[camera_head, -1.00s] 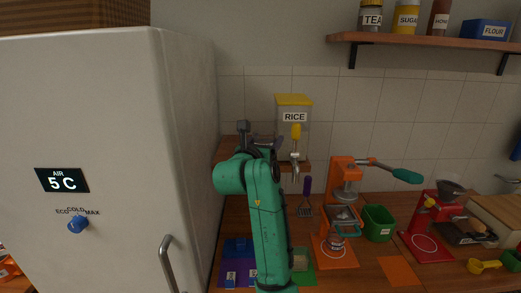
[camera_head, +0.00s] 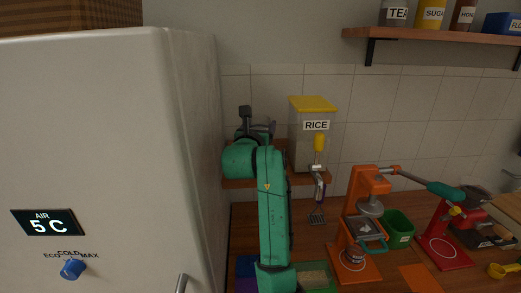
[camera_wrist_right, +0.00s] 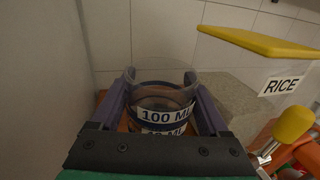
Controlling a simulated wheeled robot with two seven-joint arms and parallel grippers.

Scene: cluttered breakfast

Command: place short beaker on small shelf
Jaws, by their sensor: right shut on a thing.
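The short beaker (camera_wrist_right: 165,118), clear with a dark band and a "100 ML" label, is between the purple fingers of my right gripper (camera_wrist_right: 162,85) in the right wrist view. The gripper is shut on it. In the head view my right gripper (camera_head: 258,128) is over the left part of the small shelf (camera_head: 322,177), left of the rice dispenser; my own arm hides much of it. A strip of brown wood shows beneath the beaker in the wrist view. I cannot tell whether the beaker touches the shelf. My left gripper is not in view.
The rice dispenser (camera_head: 312,135) with its yellow lid stands on the shelf's right side. The fridge (camera_head: 120,130) is close on the left. An orange press (camera_head: 365,215), a green bin (camera_head: 399,230) and a red machine (camera_head: 440,245) stand on the counter below.

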